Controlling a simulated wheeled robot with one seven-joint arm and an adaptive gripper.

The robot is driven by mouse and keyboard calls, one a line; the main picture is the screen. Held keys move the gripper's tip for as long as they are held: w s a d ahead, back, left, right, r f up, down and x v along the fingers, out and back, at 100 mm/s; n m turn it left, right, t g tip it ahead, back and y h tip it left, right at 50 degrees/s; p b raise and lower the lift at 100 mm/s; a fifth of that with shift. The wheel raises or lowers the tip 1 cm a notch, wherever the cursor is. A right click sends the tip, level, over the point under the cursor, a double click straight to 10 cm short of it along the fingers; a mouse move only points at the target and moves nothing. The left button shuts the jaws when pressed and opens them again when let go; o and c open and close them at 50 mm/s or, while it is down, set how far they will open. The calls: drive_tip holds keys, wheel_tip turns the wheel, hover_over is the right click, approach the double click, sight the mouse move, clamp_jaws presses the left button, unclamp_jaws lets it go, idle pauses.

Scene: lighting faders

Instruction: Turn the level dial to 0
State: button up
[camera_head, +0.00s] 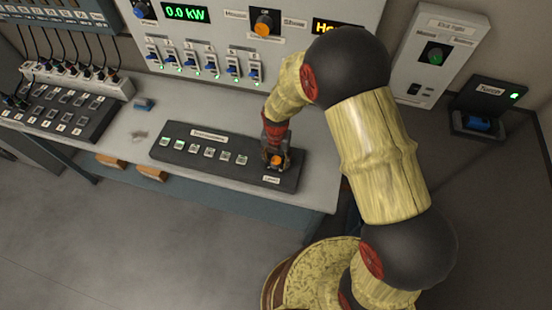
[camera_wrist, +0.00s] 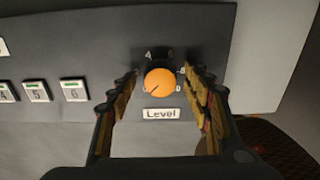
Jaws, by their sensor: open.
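The level dial (camera_wrist: 160,83) is a round orange knob on a dark base, with a dark pointer line on its face and a white label reading "Level" below it. In the wrist view the pointer line runs toward the lower left; a "0" shows at the knob's lower right. In the head view the dial (camera_head: 276,160) sits at the right end of a dark console. My gripper (camera_wrist: 165,92) is open, with one finger on each side of the dial. Gaps show between the fingers and the knob. In the head view my gripper (camera_head: 275,150) is right over the dial.
The dark console (camera_head: 225,170) carries a row of several square buttons (camera_head: 208,153) left of the dial, on a grey bench (camera_head: 130,125). Behind stands a panel with blue switches (camera_head: 212,66) and another orange knob (camera_head: 264,26). A small blue object (camera_head: 144,105) lies on the bench.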

sight(277, 161)
wheel_tip(277, 161, up, 12)
idle(0.5)
drive_tip(key=shift+f, duration=0.1)
drive_tip(key=s+d+r+m+t+b, duration=0.2)
drive_tip(key=s+d+r+m, duration=0.5)
drive_tip(key=m, duration=0.9)
drive_tip(key=s+d+r+m+t+b, duration=0.3)
drive_tip(key=s+d+r+m+b, duration=0.2)
drive_tip(key=s+r+m, duration=0.7)
drive_tip(key=s+d+m, duration=0.1)
drive_tip(key=d+m, duration=0.1)
drive_tip(key=m, duration=0.2)
drive_tip(key=shift+s+r+t, duration=0.15)
drive_tip(key=shift+r+t, duration=0.1)
drive_tip(key=shift+t, duration=0.05)
